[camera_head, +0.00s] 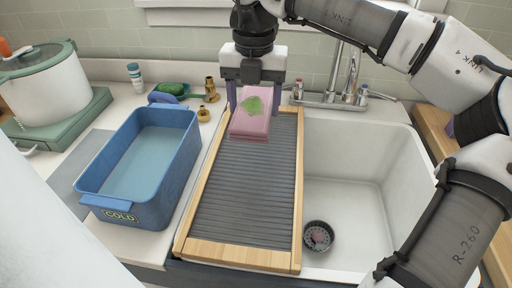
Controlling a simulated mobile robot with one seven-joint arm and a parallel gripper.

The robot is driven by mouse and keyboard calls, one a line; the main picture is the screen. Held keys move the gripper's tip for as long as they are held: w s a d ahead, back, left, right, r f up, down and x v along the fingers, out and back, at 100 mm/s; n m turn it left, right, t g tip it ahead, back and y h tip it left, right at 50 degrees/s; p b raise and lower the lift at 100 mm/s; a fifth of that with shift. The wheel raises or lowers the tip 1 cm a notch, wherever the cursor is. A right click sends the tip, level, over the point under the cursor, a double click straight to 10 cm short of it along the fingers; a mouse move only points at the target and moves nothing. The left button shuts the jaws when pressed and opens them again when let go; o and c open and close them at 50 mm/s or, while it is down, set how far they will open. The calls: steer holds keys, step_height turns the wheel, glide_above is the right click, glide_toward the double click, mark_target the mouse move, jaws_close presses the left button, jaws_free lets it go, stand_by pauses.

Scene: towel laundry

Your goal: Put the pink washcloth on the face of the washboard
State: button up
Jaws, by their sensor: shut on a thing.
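The pink washcloth (245,125) is folded, with a green leaf-shaped mark on its top. My gripper (254,100) comes down from above with one finger at each side of the washcloth, and it is shut on it. The washcloth is at the far end of the washboard (243,196), over or on its grey ribbed face. I cannot tell whether it touches the ribs. The washboard has a pale wooden frame and lies along the left side of the sink.
A blue basin (185,165) marked COLD holds water, left of the washboard. The white sink (380,190) with a drain (318,236) lies to the right. A faucet (348,92), brass pieces (211,90) and a green item in a dish (172,89) stand behind. A white pot (48,90) is far left.

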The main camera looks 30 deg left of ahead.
step_height(320, 180, down, 13)
steer(key=shift+r+p, duration=0.1)
steer(key=shift+p, duration=0.75)
steer(key=shift+f, duration=0.25)
steer(key=o, duration=1.1)
steer(key=shift+r, duration=0.1)
step_height(320, 180, up, 12)
steer(key=shift+r+b, duration=0.15)
steer(key=shift+b, duration=1.1)
